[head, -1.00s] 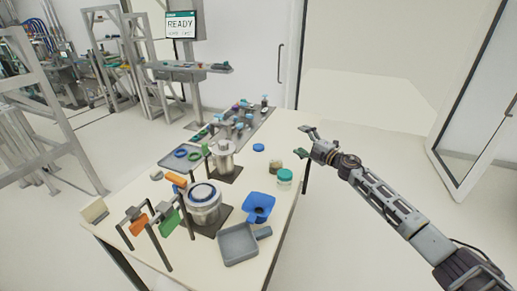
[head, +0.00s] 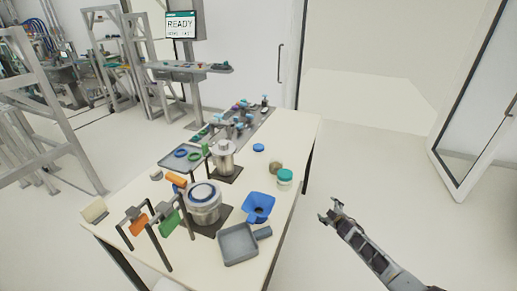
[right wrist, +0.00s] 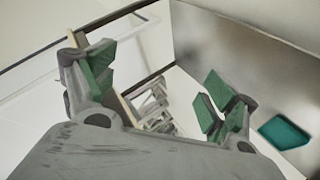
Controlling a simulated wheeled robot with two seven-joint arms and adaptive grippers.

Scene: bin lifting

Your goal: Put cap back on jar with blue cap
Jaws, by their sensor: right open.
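A blue cap (head: 258,147) lies flat on the table near its right edge. An uncapped-looking jar with brownish contents (head: 275,168) stands in front of it. A jar with a teal-green cap (head: 285,177) stands beside that jar, close to the table edge. My right gripper (head: 329,208) is open and empty, off the table's right side and apart from the cap and jars. Its spread green-padded fingers also show in the right wrist view (right wrist: 160,85). My left gripper is not in view.
The table (head: 295,130) also holds a blue funnel (head: 250,203), a grey scoop (head: 238,245), metal pots (head: 203,207) on dark mats, and a tray with rings (head: 172,163). A door stands at the far right. The floor right of the table is clear.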

